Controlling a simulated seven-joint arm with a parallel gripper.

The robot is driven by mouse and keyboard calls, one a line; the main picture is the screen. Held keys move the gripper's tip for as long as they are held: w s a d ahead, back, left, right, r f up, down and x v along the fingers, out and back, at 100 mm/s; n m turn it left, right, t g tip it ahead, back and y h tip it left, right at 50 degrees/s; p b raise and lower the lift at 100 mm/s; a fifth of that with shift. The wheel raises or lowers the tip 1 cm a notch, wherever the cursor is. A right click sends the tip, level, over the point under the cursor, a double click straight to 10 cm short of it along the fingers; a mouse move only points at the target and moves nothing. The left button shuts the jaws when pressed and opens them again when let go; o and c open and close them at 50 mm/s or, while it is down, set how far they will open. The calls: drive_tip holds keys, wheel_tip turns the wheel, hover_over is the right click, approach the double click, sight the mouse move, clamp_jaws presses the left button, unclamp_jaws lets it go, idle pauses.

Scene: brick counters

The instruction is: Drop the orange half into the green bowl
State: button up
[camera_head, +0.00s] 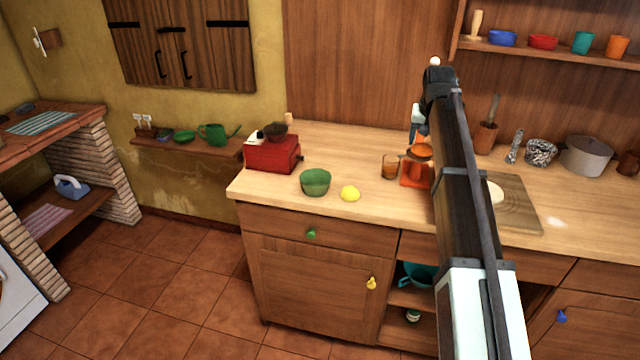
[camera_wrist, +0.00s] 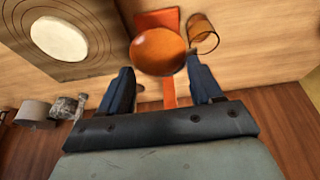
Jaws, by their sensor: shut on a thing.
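The orange half (camera_head: 421,151) is a round orange piece at the orange juicer (camera_head: 414,177) on the counter. In the wrist view the orange half (camera_wrist: 158,52) lies between the tips of my fingers. My gripper (camera_head: 419,138) points down over the juicer and is shut on the orange half; it also shows in the wrist view (camera_wrist: 163,72). Whether the half still touches the juicer, I cannot tell. The green bowl (camera_head: 315,183) stands upright on the counter to the left, near the front edge, and looks empty.
A yellow lemon (camera_head: 349,194) lies just right of the bowl. A glass with orange liquid (camera_head: 390,167) stands between lemon and juicer. A red appliance (camera_head: 271,155) is left of the bowl. A wooden board (camera_head: 520,207) with a white round thing (camera_head: 496,193) is to the right.

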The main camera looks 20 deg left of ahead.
idle(0.5)
drive_tip(key=s+a, duration=0.3)
drive_tip(key=a, duration=1.1)
drive_tip(key=s+a, duration=0.2)
drive_tip(key=a, duration=1.3)
drive_tip(key=shift+s, duration=0.4)
wheel_tip(320, 180, down, 6)
drive_tip(key=o, duration=1)
drive_tip(key=shift+c, duration=0.2)
drive_tip(key=v, duration=1.3)
drive_tip(key=shift+s+r, duration=0.2)
drive_tip(key=shift+r, duration=0.15)
